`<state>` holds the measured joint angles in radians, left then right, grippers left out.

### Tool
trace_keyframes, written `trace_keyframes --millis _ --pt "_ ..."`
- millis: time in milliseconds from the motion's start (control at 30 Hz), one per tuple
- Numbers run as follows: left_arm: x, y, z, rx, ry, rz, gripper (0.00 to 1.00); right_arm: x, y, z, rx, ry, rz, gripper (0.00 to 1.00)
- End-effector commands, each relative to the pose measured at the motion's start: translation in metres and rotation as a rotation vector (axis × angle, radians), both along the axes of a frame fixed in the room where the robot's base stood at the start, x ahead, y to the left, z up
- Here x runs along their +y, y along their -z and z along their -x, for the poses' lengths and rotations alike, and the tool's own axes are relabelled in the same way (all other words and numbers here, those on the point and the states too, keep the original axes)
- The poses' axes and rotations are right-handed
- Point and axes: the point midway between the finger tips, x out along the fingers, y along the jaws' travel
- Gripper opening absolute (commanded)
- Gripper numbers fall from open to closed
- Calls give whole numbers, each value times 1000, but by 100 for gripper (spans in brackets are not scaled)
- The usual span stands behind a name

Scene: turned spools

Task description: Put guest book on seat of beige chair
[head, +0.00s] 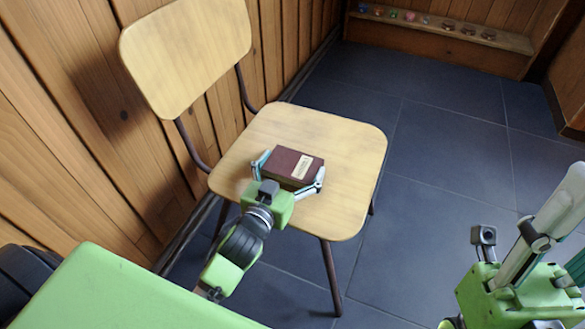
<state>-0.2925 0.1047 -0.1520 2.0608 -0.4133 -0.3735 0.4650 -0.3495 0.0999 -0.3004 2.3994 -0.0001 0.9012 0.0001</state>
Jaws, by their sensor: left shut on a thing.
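The guest book (291,166) is a small dark red-brown book with a pale label on its cover. It is over the seat of the beige chair (340,150); I cannot tell whether it touches the seat. My left gripper (290,176) is shut on the book, one finger at its left side and one at its right. The chair has a light wood seat and backrest (190,50) on dark metal legs.
A wood-panelled wall (75,110) runs behind the chair on the left. A low wooden shelf (440,25) with several small coloured items stands at the back. The dark tiled floor (450,150) right of the chair is clear.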

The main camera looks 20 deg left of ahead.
Motion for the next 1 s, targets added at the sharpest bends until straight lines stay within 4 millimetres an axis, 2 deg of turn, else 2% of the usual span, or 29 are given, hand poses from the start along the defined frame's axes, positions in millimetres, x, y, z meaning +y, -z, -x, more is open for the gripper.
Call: trace_keyframes --millis 233,267,300,667,767,1000 --pt "0 1 0 -2 1 1 62 0 0 0 1 0 0 40" --pt "0 1 0 0 0 0 95 0 -1 0 1 0 1 40" --pt "0 1 0 1 0 0 100 0 -1 0 0 0 1 40" --pt "0 -3 4 2 0 1 100 0 -4 0 1 0 0 40" --pt "0 -4 17 4 0 3 100 0 -9 0 0 0 0 40" --pt "1 -13 65 5 -2 2 100 0 -22 0 0 0 0 40"
